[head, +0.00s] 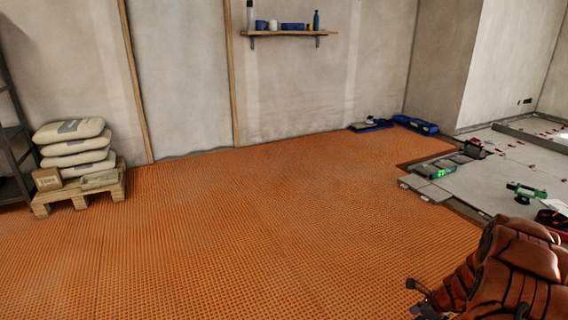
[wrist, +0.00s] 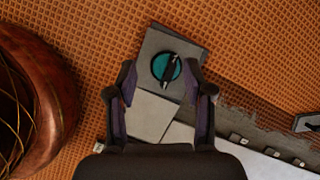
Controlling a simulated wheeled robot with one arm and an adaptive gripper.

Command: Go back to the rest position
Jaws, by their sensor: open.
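My gripper (wrist: 161,82) is open in the wrist view, with its two dark fingers spread apart and nothing held between them. Beyond the fingertips lies a grey tile (wrist: 188,52) with a round teal disc (wrist: 166,67) crossed by a dark bar. A paler tile (wrist: 151,117) lies nearer, partly hidden by my gripper. In the head view my reddish-brown arm fills the lower right corner. A dark part at its left end may be my gripper, but it is too small to read.
Orange studded matting (head: 230,230) covers a wide clear floor. Grey tiles (head: 500,165) lie at right with green-marked tools (head: 525,192) and red pieces. Stacked bags (head: 75,150) sit on a pallet (head: 80,195) at left. Blue items (head: 415,124) lie at the back; a shelf (head: 289,33) hangs above.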

